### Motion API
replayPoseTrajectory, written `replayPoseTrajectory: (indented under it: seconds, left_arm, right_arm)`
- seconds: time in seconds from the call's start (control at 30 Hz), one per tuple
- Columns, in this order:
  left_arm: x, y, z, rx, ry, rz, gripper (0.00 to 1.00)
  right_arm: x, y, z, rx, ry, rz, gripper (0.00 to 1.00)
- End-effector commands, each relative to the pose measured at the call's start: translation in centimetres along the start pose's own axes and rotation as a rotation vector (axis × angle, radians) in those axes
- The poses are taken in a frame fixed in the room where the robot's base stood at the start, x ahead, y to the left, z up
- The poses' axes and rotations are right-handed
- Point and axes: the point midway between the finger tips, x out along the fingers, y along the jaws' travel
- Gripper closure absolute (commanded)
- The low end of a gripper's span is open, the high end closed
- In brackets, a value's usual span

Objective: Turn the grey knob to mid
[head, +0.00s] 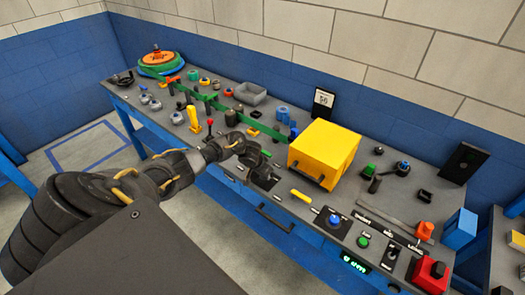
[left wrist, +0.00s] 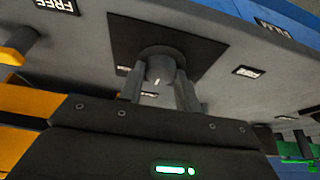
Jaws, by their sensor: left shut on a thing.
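The grey knob (left wrist: 160,66) sits on a dark square plate (left wrist: 118,35) on the grey panel in the left wrist view. A small white mark shows on its face, toward the bottom of that picture. My left gripper (left wrist: 160,92) has one finger on each side of the knob and is shut on it. In the head view my left gripper (head: 262,172) is down at the panel's front part, left of the yellow box, and it hides the knob there. Small labels stand around the plate; one reads FREE (left wrist: 57,5), others are too small or tilted to read surely. My right gripper is not in view.
A yellow box (head: 324,152) stands close to the right of my left gripper. Behind it is a green strip (head: 262,130). Red and yellow levers (head: 210,124) stand to the left. A blue button (head: 334,220) and a red block (head: 430,272) are at the right front.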

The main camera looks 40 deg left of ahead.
Motion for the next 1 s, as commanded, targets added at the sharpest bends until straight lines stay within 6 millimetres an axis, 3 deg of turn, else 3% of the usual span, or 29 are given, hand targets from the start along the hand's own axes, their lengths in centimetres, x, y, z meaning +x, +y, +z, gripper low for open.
replayPoseTrajectory:
  seconds: [0.23, 0.8, 0.83, 1.0]
  left_arm:
    - [-0.1, 0.1, 0.0, -0.082, -0.002, -0.034, 0.89]
    - [0.1, 0.1, 0.0, -0.11, 0.0, -0.046, 0.89]
    - [0.1, 0.1, 0.0, -0.11, 0.0, -0.046, 0.65]
    - [0.1, 0.1, 0.0, -0.11, 0.0, -0.046, 0.45]
  right_arm:
    - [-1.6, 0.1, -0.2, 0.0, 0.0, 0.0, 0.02]
    - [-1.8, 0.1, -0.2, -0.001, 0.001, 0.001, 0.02]
    - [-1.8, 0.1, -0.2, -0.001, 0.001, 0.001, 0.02]
    - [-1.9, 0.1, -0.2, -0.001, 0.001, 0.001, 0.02]
